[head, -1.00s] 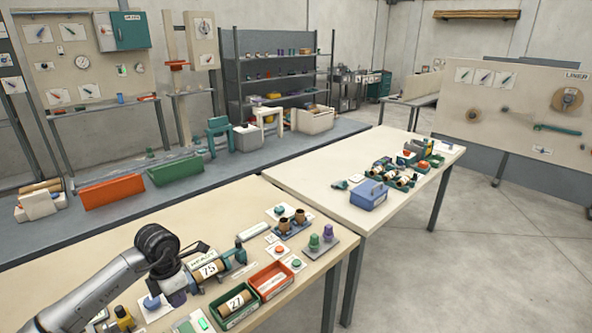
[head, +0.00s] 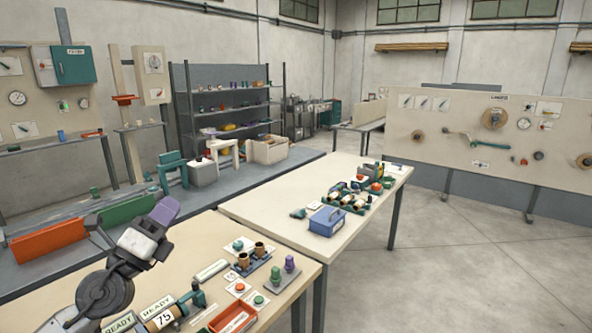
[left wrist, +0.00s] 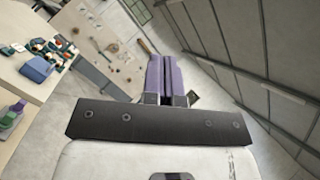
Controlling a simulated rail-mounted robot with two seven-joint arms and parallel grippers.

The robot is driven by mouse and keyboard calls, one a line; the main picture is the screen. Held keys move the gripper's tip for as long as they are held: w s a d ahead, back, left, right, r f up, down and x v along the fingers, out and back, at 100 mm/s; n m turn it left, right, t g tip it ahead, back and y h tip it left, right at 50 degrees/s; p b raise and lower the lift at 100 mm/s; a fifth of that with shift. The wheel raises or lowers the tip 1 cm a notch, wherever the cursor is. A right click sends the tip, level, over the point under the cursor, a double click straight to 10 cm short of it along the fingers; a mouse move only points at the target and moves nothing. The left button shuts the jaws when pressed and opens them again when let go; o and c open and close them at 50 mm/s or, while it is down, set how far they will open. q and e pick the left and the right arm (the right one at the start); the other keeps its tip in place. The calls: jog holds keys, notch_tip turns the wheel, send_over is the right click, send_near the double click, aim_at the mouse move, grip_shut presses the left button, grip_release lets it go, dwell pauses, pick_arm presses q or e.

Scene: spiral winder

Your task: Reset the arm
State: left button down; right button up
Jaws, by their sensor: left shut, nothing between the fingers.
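My left arm comes in from the lower left in the head view. Its left gripper (head: 165,211) is raised over the near workbench (head: 190,262), clear of the things on it. Its purple fingers point up and to the right. In the left wrist view the purple fingers (left wrist: 164,76) lie side by side, closed, with nothing between them. The bench and its parts show at the left of that view. My right gripper is not in view.
The near bench holds a roll marked 75 (head: 163,318), a red bin (head: 233,318), brown cups (head: 243,260) and green and purple pegs (head: 289,265). A second table (head: 275,212) carries a blue box (head: 327,221). The floor at right is clear.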

pick_arm(q)
jog(key=s+a+r+n+t+y, duration=0.2)
jog(key=n+y, duration=0.6)
jog(key=n, duration=0.1)
jog(key=s+a+r+n+t+y, duration=0.1)
jog(key=s+r+n+t+y, duration=0.1)
jog(key=n+y, duration=0.6)
jog(key=s+d+f+n+g+h, duration=0.1)
jog(key=s+f+n+g, duration=0.3)
jog(key=f, duration=0.6)
jog(key=s+d+f+n+g+h, duration=0.25)
jog(key=s+f+g, duration=0.3)
jog(key=f, duration=0.45)
jog(key=s+d+f+n+g, duration=0.1)
jog(key=s+f+n+g, duration=0.35)
jog(key=f, duration=0.55)
jog(key=s+f+n+g+h, duration=0.15)
jog(key=s+f+g, duration=0.65)
jog(key=s+f, duration=1.85)
notch_tip(320, 180, up, 39)
jog(key=p, duration=3.7)
jog(key=shift+d, duration=0.45)
